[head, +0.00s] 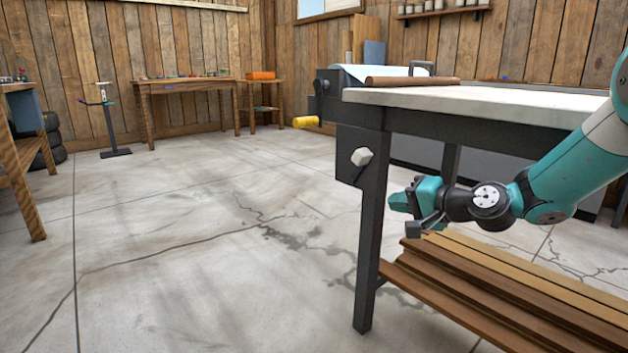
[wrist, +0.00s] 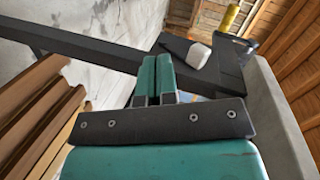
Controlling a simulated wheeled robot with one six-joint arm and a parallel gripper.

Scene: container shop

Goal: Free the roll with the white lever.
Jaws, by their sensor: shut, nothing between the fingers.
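The white lever (head: 361,157) sits on the dark side plate near the top of the table's near leg. In the wrist view the white lever (wrist: 198,56) is just beyond and to the right of my fingertips, apart from them. The roll (head: 387,71), white and partly hidden, lies at the table's far end behind a brown bar. My gripper (head: 395,201) is shut and empty, below and right of the lever in the head view. Its two teal fingers also show together in the wrist view (wrist: 156,66).
A yellow handle (head: 306,122) sticks out left of the table (head: 470,95). Brown planks (head: 490,285) lie on a low shelf below my gripper. The concrete floor left of the table leg (head: 368,235) is clear. Workbenches stand along the far wall.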

